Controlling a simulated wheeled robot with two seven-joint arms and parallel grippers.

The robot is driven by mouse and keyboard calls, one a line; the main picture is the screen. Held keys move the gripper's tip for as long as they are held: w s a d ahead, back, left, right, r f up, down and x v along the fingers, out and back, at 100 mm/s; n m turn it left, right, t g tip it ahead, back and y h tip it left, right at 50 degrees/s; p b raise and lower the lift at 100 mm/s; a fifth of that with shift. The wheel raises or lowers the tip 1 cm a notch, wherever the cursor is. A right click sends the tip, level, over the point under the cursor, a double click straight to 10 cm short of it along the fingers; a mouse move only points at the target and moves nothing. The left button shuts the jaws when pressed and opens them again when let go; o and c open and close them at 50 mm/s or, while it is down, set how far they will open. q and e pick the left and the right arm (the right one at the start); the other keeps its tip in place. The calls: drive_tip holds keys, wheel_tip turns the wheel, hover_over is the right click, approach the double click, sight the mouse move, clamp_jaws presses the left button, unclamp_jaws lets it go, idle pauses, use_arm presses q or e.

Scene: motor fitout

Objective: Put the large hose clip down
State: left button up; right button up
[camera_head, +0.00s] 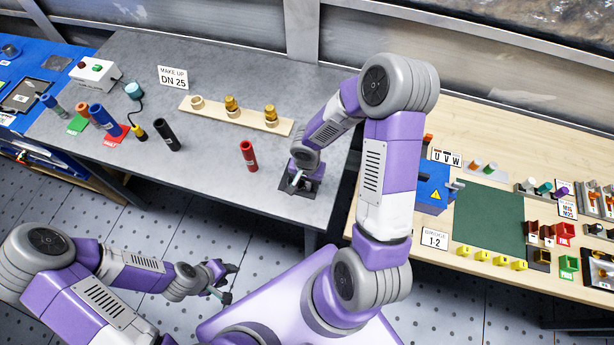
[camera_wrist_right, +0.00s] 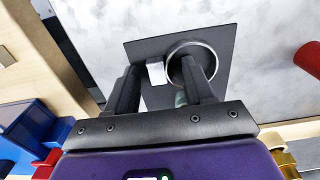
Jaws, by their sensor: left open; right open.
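The large hose clip (camera_wrist_right: 211,53), a thin silvery ring with a small metal block, lies on a dark square pad (camera_wrist_right: 228,40) in the right wrist view. My right gripper (camera_wrist_right: 160,75) is open over the clip, with the block between its fingers. The right-hand finger overlaps the ring; I cannot tell if they touch. In the head view my right gripper (camera_head: 300,182) is low over the pad on the grey table's near right corner, hiding the clip. My left gripper (camera_head: 229,281) is open and empty in front of the table, over the floor.
A red cylinder (camera_head: 249,156) stands left of the pad. A wooden strip (camera_head: 215,113) with brass fittings lies behind it. A black cylinder (camera_head: 167,135) stands further left. A wooden bench (camera_head: 400,231) with a blue box (camera_head: 433,187) is on the right.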

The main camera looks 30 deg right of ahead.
sight(307, 185)
drive_tip(key=shift+r, duration=0.35)
wheel_tip(307, 185, up, 12)
drive_tip(key=p, duration=0.2)
drive_tip(key=shift+f+p, duration=0.2)
drive_tip(key=shift+p, duration=0.15)
